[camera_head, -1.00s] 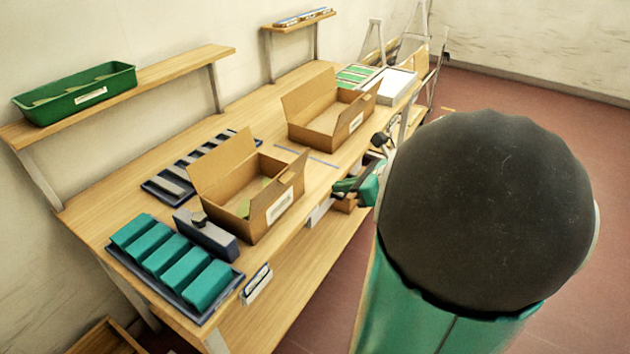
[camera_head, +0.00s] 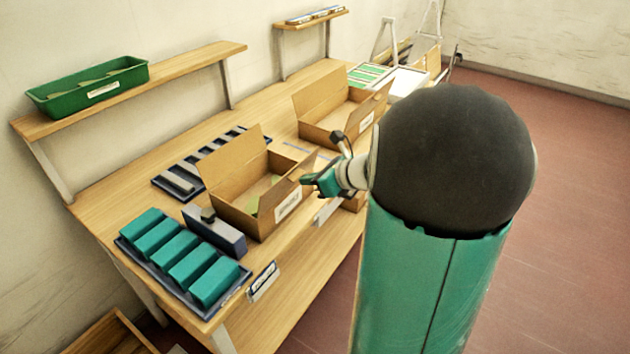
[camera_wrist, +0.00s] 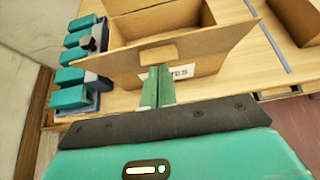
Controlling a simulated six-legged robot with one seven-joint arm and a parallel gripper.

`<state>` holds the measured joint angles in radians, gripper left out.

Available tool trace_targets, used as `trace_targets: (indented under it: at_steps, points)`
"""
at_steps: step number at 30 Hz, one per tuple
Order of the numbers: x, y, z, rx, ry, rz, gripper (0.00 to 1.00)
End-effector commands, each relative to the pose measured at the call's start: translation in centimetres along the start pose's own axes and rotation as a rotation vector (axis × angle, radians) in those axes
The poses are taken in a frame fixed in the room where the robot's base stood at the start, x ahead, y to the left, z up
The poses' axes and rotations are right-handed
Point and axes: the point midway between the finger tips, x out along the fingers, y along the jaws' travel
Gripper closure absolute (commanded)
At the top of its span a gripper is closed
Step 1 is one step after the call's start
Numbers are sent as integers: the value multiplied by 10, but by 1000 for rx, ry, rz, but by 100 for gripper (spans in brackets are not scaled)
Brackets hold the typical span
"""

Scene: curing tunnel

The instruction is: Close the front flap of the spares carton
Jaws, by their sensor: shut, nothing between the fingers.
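The spares carton (camera_head: 243,217) is the nearer open brown box on the bench. A white label ending in "ES" (camera_wrist: 181,72) is on its front wall, partly hidden by my fingers. Its front flap (camera_wrist: 205,47) is open and tilts outward toward me, with a small tab (camera_wrist: 157,54) near its middle. The back flap (camera_head: 234,163) stands up. My gripper (camera_head: 309,184) is shut and empty at the front side of the carton. In the wrist view its green fingertips (camera_wrist: 158,70) are just below the tab, in front of the label; I cannot tell if they touch.
A second open carton (camera_head: 325,128) stands farther along the bench. A dark blue holder (camera_head: 222,235) and a tray of teal blocks (camera_head: 150,258) are left of the spares carton. A slotted tray (camera_head: 172,190) lies behind. A label holder (camera_head: 263,281) is on the bench's front edge.

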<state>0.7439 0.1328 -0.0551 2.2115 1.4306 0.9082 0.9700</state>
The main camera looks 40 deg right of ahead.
Motion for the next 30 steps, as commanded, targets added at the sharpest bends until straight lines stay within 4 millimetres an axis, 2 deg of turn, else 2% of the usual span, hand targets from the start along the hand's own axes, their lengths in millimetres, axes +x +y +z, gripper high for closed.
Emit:
trace_targets:
  at_steps: [30]
  points:
    - [4,0,12,-2,122,1,100]
